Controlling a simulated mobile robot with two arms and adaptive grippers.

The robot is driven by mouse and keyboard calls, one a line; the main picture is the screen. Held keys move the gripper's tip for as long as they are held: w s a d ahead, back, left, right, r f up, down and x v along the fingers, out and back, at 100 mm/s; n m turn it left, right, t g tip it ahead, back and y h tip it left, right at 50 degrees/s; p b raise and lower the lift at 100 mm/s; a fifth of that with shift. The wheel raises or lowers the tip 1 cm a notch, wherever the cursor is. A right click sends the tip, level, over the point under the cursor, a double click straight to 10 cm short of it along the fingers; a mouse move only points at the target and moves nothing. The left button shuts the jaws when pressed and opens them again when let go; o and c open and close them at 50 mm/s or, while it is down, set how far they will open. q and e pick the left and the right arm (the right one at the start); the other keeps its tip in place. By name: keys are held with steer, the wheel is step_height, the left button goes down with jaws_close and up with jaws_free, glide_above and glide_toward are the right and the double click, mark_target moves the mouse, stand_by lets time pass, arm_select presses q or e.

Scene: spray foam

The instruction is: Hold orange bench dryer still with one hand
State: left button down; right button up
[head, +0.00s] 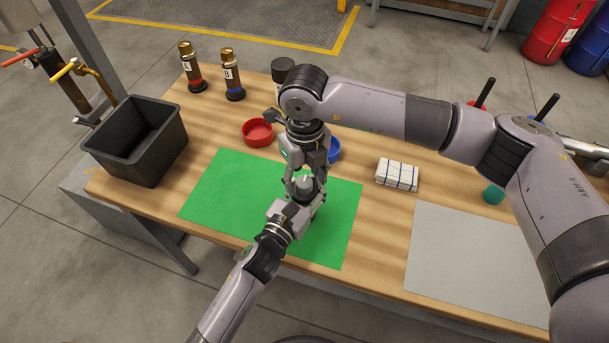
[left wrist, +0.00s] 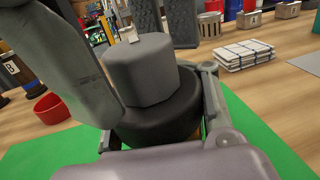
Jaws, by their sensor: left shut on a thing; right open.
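The bench dryer stands on the green mat (head: 215,190), mostly hidden by my grippers. Its grey cap (head: 305,184) shows in the head view. In the left wrist view I see the grey cap (left wrist: 140,70), a dark collar (left wrist: 155,118) under it and only a sliver of orange. My left gripper (head: 302,196) is shut on the dryer, a finger on either side. My right gripper (head: 304,172) is open, pointing down at the cap from above. Its dark fingers show just beyond the cap in the left wrist view. I cannot tell if they touch it.
A red bowl (head: 258,133) and a partly hidden blue bowl (head: 334,151) stand behind. A folded checked cloth (head: 397,175) and a grey mat (head: 470,260) lie right. A black bin (head: 137,140) stands left, with two bottles (head: 192,68) (head: 232,75) at the back.

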steer(key=shift+c, duration=0.3)
steer(key=shift+w+d, duration=0.15)
steer(key=c, duration=1.1)
arm_select(q)
steer(key=shift+a, duration=0.1)
arm_select(e)
steer(key=n, duration=0.4)
steer(key=shift+w+d+n, duration=0.1)
steer(key=shift+n, duration=0.3)
arm_select(q)
steer(key=shift+f, duration=0.1)
arm_select(e)
steer(key=n, duration=0.9)
steer(key=shift+n, duration=2)
arm_select(q)
steer(key=shift+s, duration=0.1)
